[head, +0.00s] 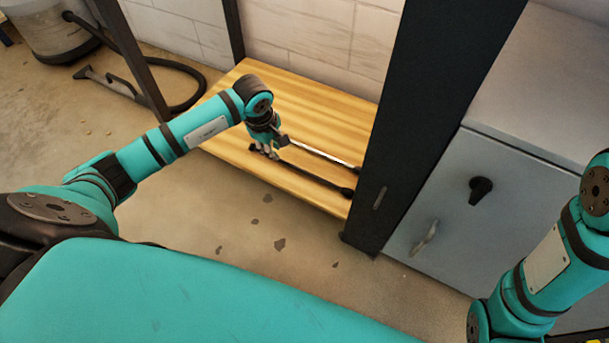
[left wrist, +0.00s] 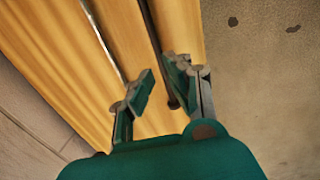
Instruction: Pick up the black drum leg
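The black drum leg (head: 315,178) lies on the wooden bench board (head: 312,92), with its near end close to my left gripper (head: 265,152). In the left wrist view the leg (left wrist: 153,35) runs down between the two spread fingers of my left gripper (left wrist: 160,76). The leg's dark end shows between the fingers, which are open and appear not to grip it. A silver leg with dark ends (head: 325,155) lies beside the black one, and it also shows in the left wrist view (left wrist: 103,38), outside the fingers. My right gripper is out of view.
A dark upright post (head: 420,100) stands at the bench's right end, by a grey cabinet (head: 455,195) with a black knob. A thinner dark post stands at the left. A vacuum cleaner (head: 55,25) is on the floor behind. The floor before the bench is clear.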

